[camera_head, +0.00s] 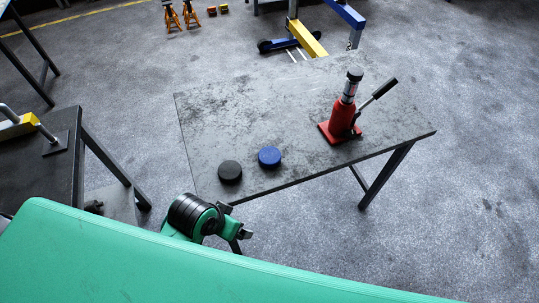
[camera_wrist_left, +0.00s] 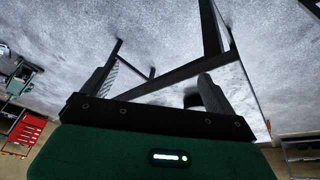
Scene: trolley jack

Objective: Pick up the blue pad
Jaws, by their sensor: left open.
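The blue pad (camera_head: 269,157) is a small round disc lying flat on the grey tabletop (camera_head: 250,110), near its front edge. A black pad (camera_head: 230,171) of like size lies just left of it. My left gripper (camera_head: 236,226) is in front of the table's front left corner, apart from both pads. In the left wrist view my left gripper (camera_wrist_left: 158,85) has its fingers spread with nothing held between them. A dark shape beside one finger there is too hidden to name. My right gripper is not in view.
A red bottle jack (camera_head: 343,118) with a black handle stands on the table, right of the pads. A darker table (camera_head: 62,165) with a yellow-and-silver tool stands at the left. A blue-and-yellow lifting frame (camera_head: 308,38) is behind. The tabletop's back left is clear.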

